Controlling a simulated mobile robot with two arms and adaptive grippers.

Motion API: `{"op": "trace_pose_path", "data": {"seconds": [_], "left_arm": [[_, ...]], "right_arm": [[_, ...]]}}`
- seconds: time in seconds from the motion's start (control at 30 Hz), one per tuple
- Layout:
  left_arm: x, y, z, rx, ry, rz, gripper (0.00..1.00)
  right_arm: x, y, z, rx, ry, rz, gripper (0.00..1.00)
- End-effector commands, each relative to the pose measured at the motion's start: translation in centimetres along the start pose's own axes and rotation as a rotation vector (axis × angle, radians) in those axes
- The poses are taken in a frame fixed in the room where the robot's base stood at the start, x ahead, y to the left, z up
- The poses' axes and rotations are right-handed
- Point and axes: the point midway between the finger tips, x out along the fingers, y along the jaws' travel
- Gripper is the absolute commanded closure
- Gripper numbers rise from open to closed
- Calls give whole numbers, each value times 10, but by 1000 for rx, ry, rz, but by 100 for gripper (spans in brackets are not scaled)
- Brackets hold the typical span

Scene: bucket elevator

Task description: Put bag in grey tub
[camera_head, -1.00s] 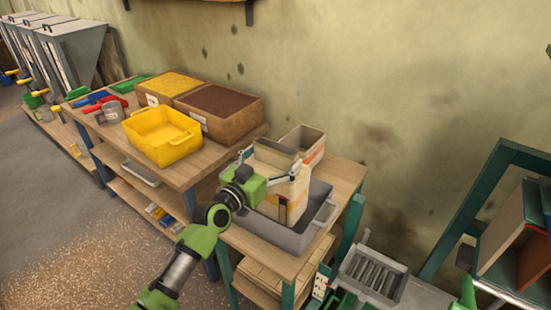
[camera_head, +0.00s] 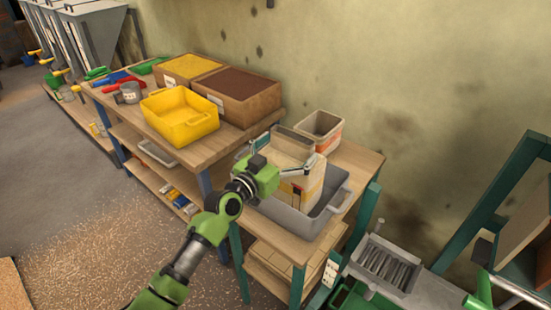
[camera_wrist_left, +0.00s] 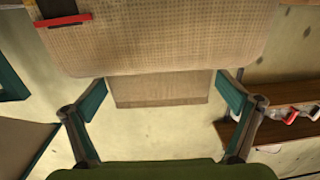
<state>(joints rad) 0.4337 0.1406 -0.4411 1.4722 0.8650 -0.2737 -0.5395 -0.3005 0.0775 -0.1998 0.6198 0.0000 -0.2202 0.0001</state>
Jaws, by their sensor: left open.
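The bag (camera_head: 309,185) is a beige paper sack with an orange and dark label. It stands upright inside the grey tub (camera_head: 296,222), its top rising above the rim. In the left wrist view the bag (camera_wrist_left: 170,40) fills the top of the picture. My left gripper (camera_head: 286,158) is open, its fingers spread to either side near the bag's upper part. In the left wrist view the fingers of the gripper (camera_wrist_left: 160,95) stand wide apart; I cannot tell whether they touch the bag. The bag's lower part is partly hidden by the tub wall. My right gripper is not in view.
An open-topped beige container (camera_head: 322,128) stands behind the tub on the small wooden table (camera_head: 357,160). A yellow tub (camera_head: 180,116) and brown boxes (camera_head: 238,92) sit on the bench to the left. A green-framed machine (camera_head: 385,265) stands at the right.

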Motion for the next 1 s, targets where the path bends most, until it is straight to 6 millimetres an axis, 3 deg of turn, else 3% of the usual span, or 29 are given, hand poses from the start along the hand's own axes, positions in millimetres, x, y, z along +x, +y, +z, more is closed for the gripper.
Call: {"op": "trace_pose_path", "data": {"seconds": [0.5,0.7,1.0], "left_arm": [[-92,0,3,1,-4,0,0],[-107,0,1,1,-2,0,0],[-109,0,0,1,-1,0,0]], "right_arm": [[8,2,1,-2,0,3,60],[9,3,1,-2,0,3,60],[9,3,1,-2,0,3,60]]}}
